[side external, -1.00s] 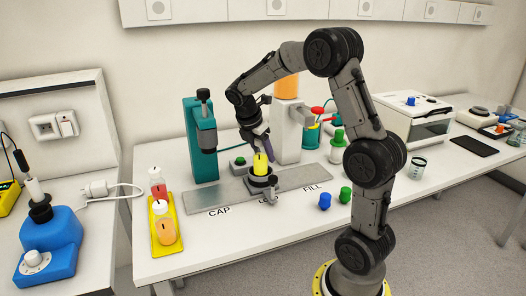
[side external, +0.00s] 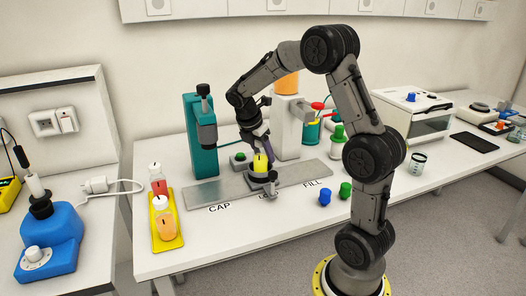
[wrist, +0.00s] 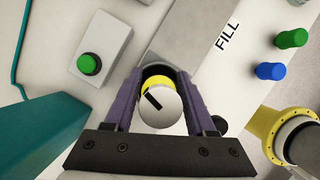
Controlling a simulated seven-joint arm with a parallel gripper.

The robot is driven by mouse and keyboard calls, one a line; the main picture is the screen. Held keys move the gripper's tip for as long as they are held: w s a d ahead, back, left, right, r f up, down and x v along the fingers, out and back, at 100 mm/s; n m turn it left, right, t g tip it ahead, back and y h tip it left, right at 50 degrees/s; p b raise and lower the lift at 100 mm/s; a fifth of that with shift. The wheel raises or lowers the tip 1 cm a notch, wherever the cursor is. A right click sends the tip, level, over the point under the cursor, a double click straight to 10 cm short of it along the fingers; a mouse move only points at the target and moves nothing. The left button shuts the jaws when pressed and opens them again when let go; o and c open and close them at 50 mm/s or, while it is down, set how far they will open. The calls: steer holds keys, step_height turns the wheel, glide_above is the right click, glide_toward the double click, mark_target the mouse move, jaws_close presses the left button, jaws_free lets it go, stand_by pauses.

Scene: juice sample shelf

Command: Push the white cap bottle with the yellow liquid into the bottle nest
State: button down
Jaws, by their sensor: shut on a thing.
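The white cap bottle with yellow liquid stands upright in the middle of the steel track; its yellow body (side external: 260,165) shows in the side view. In the wrist view its white cap (wrist: 160,111) with a black mark faces the camera, yellow (wrist: 154,82) showing behind it. The dark bottle nest (side external: 262,178) surrounds the bottle's lower part, so how deep it sits cannot be seen. My gripper (side external: 266,160) has its purple fingers on both sides of the bottle, shut on it; they also show in the wrist view (wrist: 157,100).
The steel track (side external: 205,190) carries CAP and FILL labels. A teal press (side external: 202,140) stands behind left, a green button box (side external: 240,158) behind. A yellow tray (side external: 166,244) with bottles is at left. Blue (side external: 325,198) and green (side external: 346,190) caps lie at right.

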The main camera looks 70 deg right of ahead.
steer(key=shift+f, duration=0.8)
stand_by(0.6)
